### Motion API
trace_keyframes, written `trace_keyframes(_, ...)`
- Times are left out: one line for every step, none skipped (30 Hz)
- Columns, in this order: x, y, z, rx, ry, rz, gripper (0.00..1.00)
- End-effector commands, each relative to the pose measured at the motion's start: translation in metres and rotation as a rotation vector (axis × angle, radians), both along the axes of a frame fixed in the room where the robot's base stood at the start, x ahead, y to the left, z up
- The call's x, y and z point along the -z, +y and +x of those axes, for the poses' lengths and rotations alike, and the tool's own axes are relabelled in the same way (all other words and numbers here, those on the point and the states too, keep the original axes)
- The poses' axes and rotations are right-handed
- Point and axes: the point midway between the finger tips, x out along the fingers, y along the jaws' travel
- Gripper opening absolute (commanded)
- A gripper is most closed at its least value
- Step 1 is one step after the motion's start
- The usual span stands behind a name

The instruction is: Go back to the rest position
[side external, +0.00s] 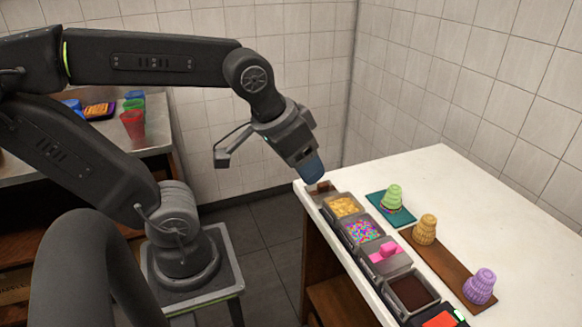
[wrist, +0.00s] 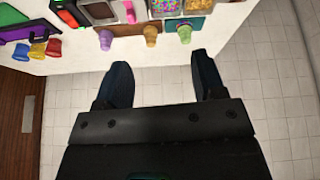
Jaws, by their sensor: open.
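In the side external view my gripper (side external: 314,172) hangs at the far left corner of the white counter (side external: 440,165), close to the topping bins. From this side its fingers overlap, and I cannot tell the exact gap to the nearest bin.
Bins hold yellow pieces (side external: 343,206), sprinkles (side external: 362,231), pink blocks (side external: 386,254) and dark topping (side external: 411,291). A green cup-shaped dessert (side external: 393,198) stands on a teal board; tan (side external: 425,229) and purple (side external: 480,287) ones stand along a brown board. A side table holds coloured cups (side external: 132,124).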

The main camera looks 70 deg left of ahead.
Motion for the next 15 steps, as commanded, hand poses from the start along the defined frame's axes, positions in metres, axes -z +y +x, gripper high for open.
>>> trace_keyframes(0.004, -0.001, -0.008, 0.036, -0.015, 0.016, 0.63)
trace_keyframes(0.006, -0.001, -0.012, 0.053, -0.021, 0.024, 0.63)
trace_keyframes(0.008, -0.002, -0.015, 0.07, -0.026, 0.032, 0.63)
trace_keyframes(0.009, -0.002, -0.016, 0.079, -0.029, 0.036, 0.63)
trace_keyframes(0.01, -0.002, -0.017, 0.086, -0.031, 0.039, 0.63)
trace_keyframes(0.011, -0.002, -0.018, 0.091, -0.031, 0.042, 0.63)
trace_keyframes(0.011, -0.002, -0.018, 0.093, -0.031, 0.043, 0.63)
trace_keyframes(0.011, -0.002, -0.018, 0.094, -0.031, 0.043, 0.63)
trace_keyframes(0.011, -0.002, -0.018, 0.094, -0.03, 0.043, 0.63)
trace_keyframes(0.011, -0.002, -0.018, 0.093, -0.03, 0.043, 0.63)
trace_keyframes(0.011, -0.002, -0.018, 0.093, -0.03, 0.043, 0.63)
trace_keyframes(0.011, -0.002, -0.018, 0.092, -0.03, 0.042, 0.63)
trace_keyframes(0.011, -0.002, -0.018, 0.092, -0.03, 0.042, 0.63)
trace_keyframes(0.011, -0.002, -0.018, 0.091, -0.03, 0.042, 0.63)
trace_keyframes(0.011, -0.002, -0.018, 0.091, -0.03, 0.042, 0.63)
